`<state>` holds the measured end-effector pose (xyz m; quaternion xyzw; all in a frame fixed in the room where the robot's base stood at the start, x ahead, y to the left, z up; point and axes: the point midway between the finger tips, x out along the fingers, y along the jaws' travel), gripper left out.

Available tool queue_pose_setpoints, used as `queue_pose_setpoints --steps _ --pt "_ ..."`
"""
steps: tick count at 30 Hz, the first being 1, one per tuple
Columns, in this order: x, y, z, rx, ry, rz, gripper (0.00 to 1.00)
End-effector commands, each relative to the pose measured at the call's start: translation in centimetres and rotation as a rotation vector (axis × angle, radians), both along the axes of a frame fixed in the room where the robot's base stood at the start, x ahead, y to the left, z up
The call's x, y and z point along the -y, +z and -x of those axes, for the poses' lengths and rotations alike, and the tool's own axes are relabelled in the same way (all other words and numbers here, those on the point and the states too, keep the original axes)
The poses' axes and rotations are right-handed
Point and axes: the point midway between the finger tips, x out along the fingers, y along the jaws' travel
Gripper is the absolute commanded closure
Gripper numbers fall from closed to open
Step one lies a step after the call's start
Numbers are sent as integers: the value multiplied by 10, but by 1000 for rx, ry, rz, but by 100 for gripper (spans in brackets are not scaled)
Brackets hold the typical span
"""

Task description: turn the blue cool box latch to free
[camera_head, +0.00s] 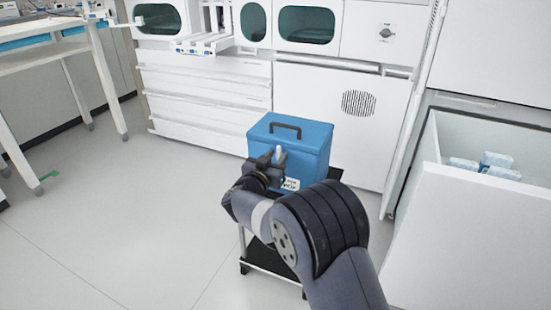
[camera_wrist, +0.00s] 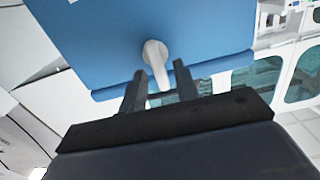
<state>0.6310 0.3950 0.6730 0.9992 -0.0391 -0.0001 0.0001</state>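The blue cool box (camera_head: 313,140) stands on a dark stand in the middle of the head view, with a dark handle on its lid. Its front fills the top of the wrist view (camera_wrist: 110,45). The latch (camera_wrist: 156,60) is a light grey lever on the box front; it also shows as a small pale piece in the head view (camera_head: 280,152). My gripper (camera_wrist: 160,80) is open, with one finger on each side of the latch's free end in the picture. I cannot tell whether either finger touches it. In the head view my gripper (camera_head: 272,160) is at the box front.
The stand (camera_head: 262,262) has a dark lower shelf. White cabinets (camera_head: 210,95) are behind the box. An open white bin (camera_head: 470,215) with small boxes stands at the right.

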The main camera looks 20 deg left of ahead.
Motion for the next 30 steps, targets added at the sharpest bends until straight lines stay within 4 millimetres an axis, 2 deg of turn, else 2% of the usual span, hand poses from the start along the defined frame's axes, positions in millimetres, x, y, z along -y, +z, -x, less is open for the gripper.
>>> queue_pose_setpoints --steps 1,11,22,30 --pt "0 0 0 0 0 0 74" --pt "0 0 0 0 0 0 100" --pt "0 0 0 2 0 -26 100" --pt "3 0 1 13 0 -167 100"
